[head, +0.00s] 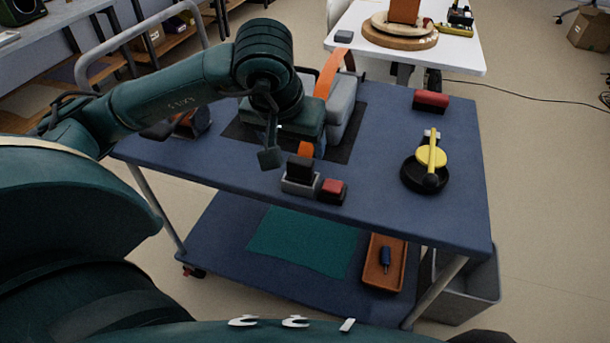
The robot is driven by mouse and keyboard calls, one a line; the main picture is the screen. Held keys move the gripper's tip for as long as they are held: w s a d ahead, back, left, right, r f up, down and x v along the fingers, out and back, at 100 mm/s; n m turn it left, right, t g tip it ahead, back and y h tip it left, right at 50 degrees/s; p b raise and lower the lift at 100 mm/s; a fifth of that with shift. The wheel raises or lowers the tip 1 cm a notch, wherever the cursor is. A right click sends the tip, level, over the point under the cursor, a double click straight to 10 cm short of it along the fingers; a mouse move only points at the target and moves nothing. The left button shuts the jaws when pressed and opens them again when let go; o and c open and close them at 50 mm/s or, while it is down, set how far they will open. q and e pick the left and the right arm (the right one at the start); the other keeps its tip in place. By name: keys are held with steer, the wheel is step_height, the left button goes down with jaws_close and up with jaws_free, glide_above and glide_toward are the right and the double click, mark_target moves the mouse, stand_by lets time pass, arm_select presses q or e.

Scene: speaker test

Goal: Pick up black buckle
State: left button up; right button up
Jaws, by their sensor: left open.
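A small black block-like piece (300,168), which may be the black buckle, sits upright in a light grey holder (298,184) near the front edge of the blue cart top. My left gripper (284,155) is above and just behind it, pointing down, with its jaws apart. One dark finger shows clearly to the left of the piece; the other is hard to make out. I cannot tell whether the gripper touches the piece. My right gripper is not in view.
A red and black block (332,191) sits right beside the holder. A grey case with an orange strap (334,70) stands behind my gripper. A black round item with a yellow top (426,178) and a red block (431,101) are at right. The cart's (385,205) front right is clear.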

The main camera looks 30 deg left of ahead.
mark_target(300, 161)
arm_select(q)
steer(key=x, duration=0.9)
steer(key=shift+d+b, duration=0.1)
steer(key=shift+b, duration=0.3)
steer(key=shift+c, duration=0.3)
steer(key=c, duration=1)
